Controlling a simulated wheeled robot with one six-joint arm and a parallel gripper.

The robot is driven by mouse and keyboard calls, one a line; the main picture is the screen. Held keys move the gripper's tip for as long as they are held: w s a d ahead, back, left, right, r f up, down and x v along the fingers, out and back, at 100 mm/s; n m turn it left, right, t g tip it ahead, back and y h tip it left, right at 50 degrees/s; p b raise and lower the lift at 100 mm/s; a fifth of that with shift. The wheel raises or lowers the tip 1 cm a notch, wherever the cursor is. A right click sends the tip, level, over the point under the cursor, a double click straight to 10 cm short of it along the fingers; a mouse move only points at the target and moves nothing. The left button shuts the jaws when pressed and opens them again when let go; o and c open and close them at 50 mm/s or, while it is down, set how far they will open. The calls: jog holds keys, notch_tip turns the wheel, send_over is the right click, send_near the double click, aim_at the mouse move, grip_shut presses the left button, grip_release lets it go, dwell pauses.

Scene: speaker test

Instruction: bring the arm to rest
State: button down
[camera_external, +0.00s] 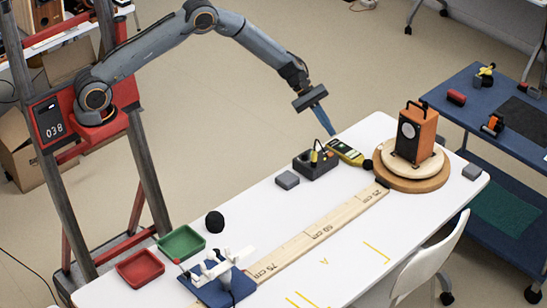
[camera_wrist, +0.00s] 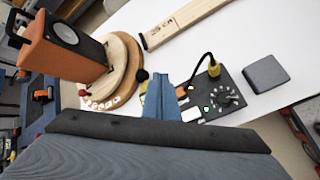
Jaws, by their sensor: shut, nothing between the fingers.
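My gripper (camera_external: 331,132) is shut and empty, its blue fingers pointing down above the far edge of the white table (camera_external: 330,262). Its tips are close to a yellow and black handheld meter (camera_external: 346,152) in the outside view; whether they touch it I cannot tell. In the wrist view the shut fingers (camera_wrist: 186,88) partly cover the meter and the left side of a black control box (camera_wrist: 225,95) with a dial. My arm reaches out from the red mount at the left, bent and raised over the floor beside the table.
An orange speaker (camera_external: 415,133) stands on a round wooden turntable (camera_external: 440,184) right of my gripper. A marked wooden board (camera_external: 325,228) runs along the table. Green (camera_external: 181,244) and red (camera_external: 139,268) trays and a blue-based stand (camera_external: 226,290) are at the near left. A grey block (camera_external: 287,180) lies left of the control box.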

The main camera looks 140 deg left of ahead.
dwell(0.4)
jog(key=w+d+r+m+g+h, duration=0.1)
jog(key=w+d+r+m+g, duration=0.2)
jog(key=d, duration=0.9)
jog(key=w+d+r+m+h, duration=0.1)
jog(key=w+d+m, duration=0.35)
jog(key=d, duration=0.75)
jog(key=w+d+r+m+g+h, duration=0.1)
jog(key=w+d+m+g, duration=0.2)
jog(key=d, duration=0.9)
jog(key=s+d+r+m, duration=0.1)
jog(key=s+d+m, duration=0.15)
jog(key=d, duration=0.45)
jog(key=s+d+r+m+g+b, duration=0.1)
jog(key=s+d+m, duration=0.1)
jog(key=d+m, duration=0.35)
jog(key=s+d+r+m, duration=0.1)
jog(key=s+d+m, duration=0.15)
jog(key=d, duration=0.55)
jog(key=s+d+m+y, duration=0.2)
jog(key=s+d+m, duration=0.5)
jog(key=s+d, duration=0.4)
jog(key=shift+s+r+g+b, duration=0.2)
jog(key=shift+s+g+b, duration=0.05)
jog(key=shift+g+b, duration=0.2)
